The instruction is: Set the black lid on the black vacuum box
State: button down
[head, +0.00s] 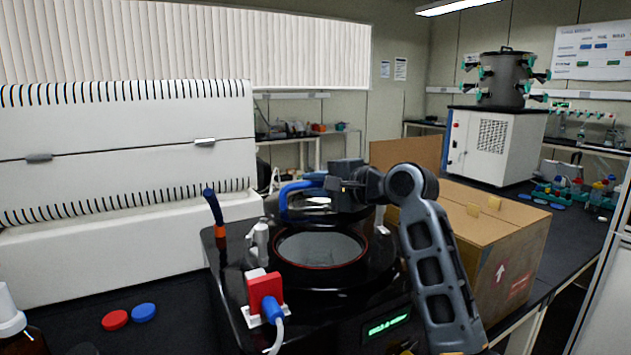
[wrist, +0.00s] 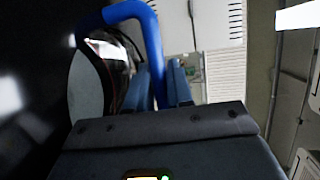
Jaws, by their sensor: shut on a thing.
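The black vacuum box (head: 335,305) stands on the bench in the middle of the head view. Its round top opening has a thin red rim and is uncovered toward me. The black lid (head: 318,214) with its blue handle (head: 287,196) is above the far side of the opening, partly hidden by my gripper (head: 318,183). My gripper is shut on the blue handle. The lid appears apart from the rim.
A red valve with a blue plug (head: 265,290), a grey fitting (head: 259,240) and a blue-handled lever (head: 213,208) stand on the box's left side. A cardboard box (head: 490,240) is close on the right. Red (head: 115,320) and blue (head: 143,312) caps lie at left.

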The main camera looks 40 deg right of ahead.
aim_at(316, 202)
jog(key=shift+f+b, duration=2.25)
jog(key=shift+f, duration=1.05)
jog(key=shift+s+f, duration=0.1)
jog(key=shift+f, duration=0.6)
jog(key=c, duration=0.9)
grip_release()
jog(key=shift+f, duration=0.15)
jog(key=shift+b+v, duration=0.35)
jog(key=shift+v, duration=3.6)
